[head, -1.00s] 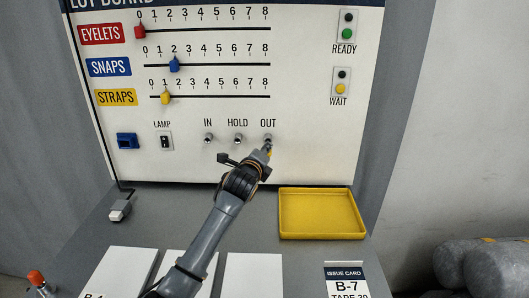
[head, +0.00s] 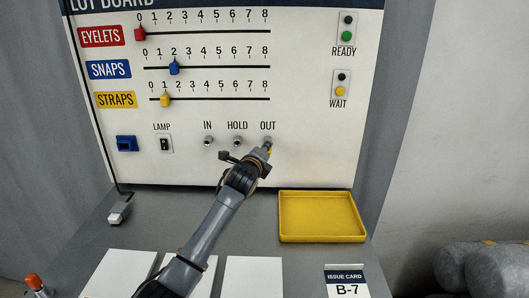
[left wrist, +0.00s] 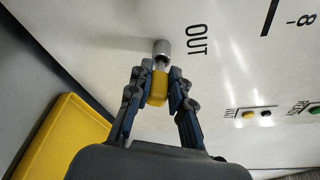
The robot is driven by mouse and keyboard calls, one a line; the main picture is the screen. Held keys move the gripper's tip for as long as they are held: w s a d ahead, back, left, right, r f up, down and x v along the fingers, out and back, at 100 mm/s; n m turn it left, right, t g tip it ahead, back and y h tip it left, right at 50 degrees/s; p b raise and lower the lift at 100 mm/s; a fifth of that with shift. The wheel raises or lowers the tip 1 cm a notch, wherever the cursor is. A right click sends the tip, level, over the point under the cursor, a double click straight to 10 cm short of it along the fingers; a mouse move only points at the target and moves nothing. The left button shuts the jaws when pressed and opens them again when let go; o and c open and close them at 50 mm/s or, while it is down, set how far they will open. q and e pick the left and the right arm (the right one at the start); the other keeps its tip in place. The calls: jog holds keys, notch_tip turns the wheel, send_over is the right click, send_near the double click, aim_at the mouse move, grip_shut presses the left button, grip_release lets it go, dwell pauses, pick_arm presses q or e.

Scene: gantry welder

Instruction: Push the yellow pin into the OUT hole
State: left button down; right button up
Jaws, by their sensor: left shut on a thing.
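The OUT hole is a short metal socket (head: 267,140) at the right end of the IN, HOLD, OUT row on the white board. It shows closer in the left wrist view (left wrist: 162,48). My left gripper (head: 265,151) is at this socket, its fingers shut on the yellow pin (left wrist: 157,88). The pin's yellow body sits between the fingertips, in line with the socket. Its front end meets the socket mouth; how deep it sits I cannot tell. In the head view the fingers mostly hide the pin. My right gripper is not in view.
The IN socket (head: 209,141) and HOLD socket (head: 238,141) are to the left. An empty yellow tray (head: 321,238) lies on the grey shelf below right. Sliders and READY and WAIT lamps are higher on the board. White cards lie at the front.

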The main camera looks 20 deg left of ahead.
pick_arm(q)
jog(key=shift+w+a, duration=0.2)
jog(key=shift+w, duration=0.5)
jog(key=c, duration=1.1)
grip_release()
jog(key=shift+c, duration=0.2)
jog(key=shift+s, duration=0.1)
